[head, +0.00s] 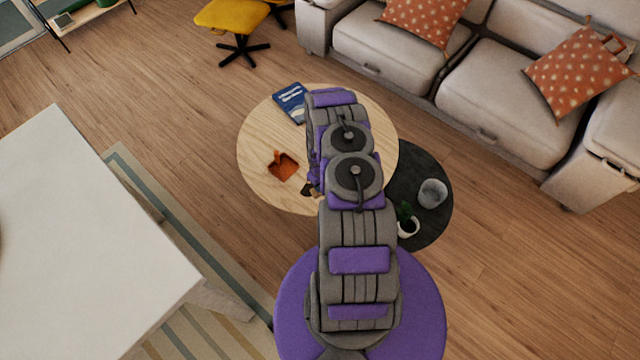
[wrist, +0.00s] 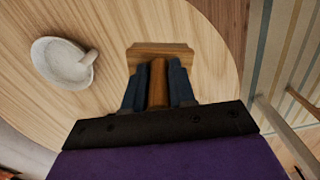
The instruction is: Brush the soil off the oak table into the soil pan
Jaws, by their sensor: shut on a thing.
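The round oak table (head: 262,128) stands below my arm, and its pale top also fills much of the wrist view (wrist: 110,25). A square orange-red pan with an upright handle, which looks like the soil pan (head: 284,168), sits on its left part. My gripper (wrist: 158,85) is shut on the wooden handle of a brush (wrist: 160,50). The brush's wide wooden head is over the tabletop; I cannot tell if it touches. In the head view my gripper (head: 313,189) is small and partly hidden by my arm, right of the pan. I can make out no soil.
A white dish with a stubby handle (wrist: 62,62) lies on the tabletop in the wrist view. A blue book (head: 290,102) lies at the table's back edge. A dark side table (head: 430,222) carries a potted plant (head: 407,222) and a grey bowl (head: 432,193).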

